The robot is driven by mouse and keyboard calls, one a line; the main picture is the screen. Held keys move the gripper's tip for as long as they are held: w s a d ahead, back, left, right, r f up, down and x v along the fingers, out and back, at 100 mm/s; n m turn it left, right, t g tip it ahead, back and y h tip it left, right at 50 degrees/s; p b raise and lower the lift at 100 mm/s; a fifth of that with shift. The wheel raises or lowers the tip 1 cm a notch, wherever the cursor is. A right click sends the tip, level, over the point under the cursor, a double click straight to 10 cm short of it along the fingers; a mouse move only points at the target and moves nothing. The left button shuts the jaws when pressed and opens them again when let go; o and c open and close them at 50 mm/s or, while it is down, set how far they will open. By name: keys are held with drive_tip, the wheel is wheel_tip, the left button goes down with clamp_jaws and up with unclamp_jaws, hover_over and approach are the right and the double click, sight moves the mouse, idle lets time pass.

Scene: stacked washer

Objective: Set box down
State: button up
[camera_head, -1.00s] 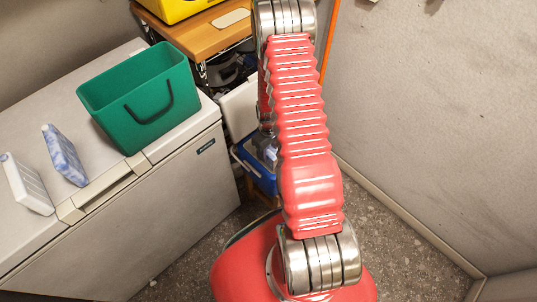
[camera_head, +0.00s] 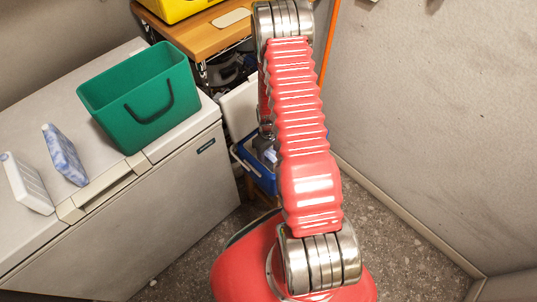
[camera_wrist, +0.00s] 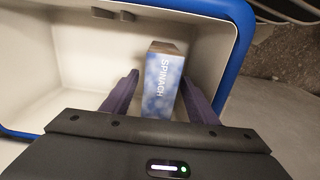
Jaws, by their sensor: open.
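The box (camera_wrist: 163,85), labelled SPINACH in blue and white with a brown end, is inside a blue cooler with a white interior in the wrist view. My gripper (camera_wrist: 159,78) is open, with one dark finger on each side of the box. A gap shows at the left finger; the right finger is close to the box, and I cannot tell if it touches. The near end of the box is hidden by my gripper body. The cooler's blue rim (camera_wrist: 243,40) curves around the right side. In the head view the cooler (camera_head: 262,180) is partly hidden behind my arm.
A white chest freezer (camera_head: 180,225) stands at left, with a green bin (camera_head: 140,95) and two packs (camera_head: 63,155) (camera_head: 27,184) on top. A wooden shelf (camera_head: 205,40) is behind. A grey wall (camera_head: 430,130) bounds the right. Some speckled floor (camera_head: 400,245) is clear.

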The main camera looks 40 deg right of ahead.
drive_tip(key=shift+r, duration=0.15)
wheel_tip(320, 180, up, 12)
idle(0.8)
idle(0.5)
drive_tip(key=a+r+t, duration=0.1)
drive_tip(key=a+r, duration=0.3)
drive_tip(key=r, duration=0.5)
drive_tip(key=s+a+r+t, duration=0.1)
drive_tip(key=a+r, duration=0.3)
drive_tip(key=r, duration=0.4)
drive_tip(key=a+r+t, duration=0.1)
drive_tip(key=a+r, duration=0.2)
drive_tip(key=r, duration=0.6)
drive_tip(key=s+a+r+m+t, duration=0.1)
drive_tip(key=s+a+r+t, duration=0.1)
drive_tip(key=s+a+r, duration=0.8)
drive_tip(key=s+r, duration=0.2)
drive_tip(key=s, duration=0.2)
drive_tip(key=shift+r+m+t, duration=0.3)
